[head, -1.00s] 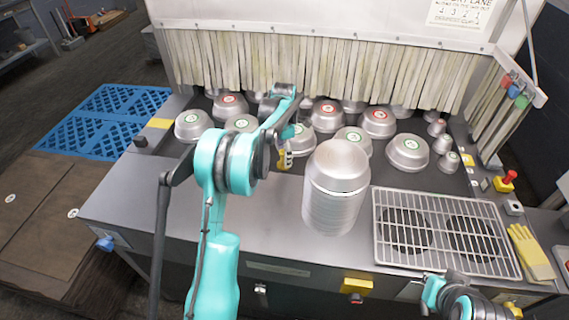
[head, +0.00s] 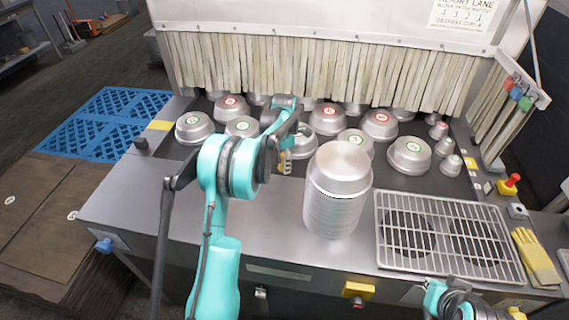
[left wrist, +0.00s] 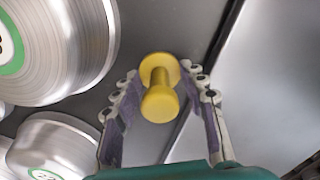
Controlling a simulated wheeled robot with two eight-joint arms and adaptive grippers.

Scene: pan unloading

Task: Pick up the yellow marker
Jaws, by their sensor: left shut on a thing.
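The yellow marker (left wrist: 160,85) is a small spool-like piece with a round knob at each end. In the left wrist view it sits between the two fingers of my left gripper (left wrist: 158,78), which is shut on it. In the head view my left gripper (head: 285,160) hangs over the counter just in front of the pans, and the marker shows as a small yellow patch, mostly hidden by the gripper. I cannot tell whether the marker touches the counter. Of my right arm, only links show at the bottom right of the head view.
Several upturned metal pans (head: 408,154) with red or green labels stand behind the gripper, before a strip curtain (head: 330,70). A tall pan stack (head: 336,200) stands close to the right. A wire grate (head: 450,235) and yellow gloves (head: 535,258) lie farther right. The front left counter is clear.

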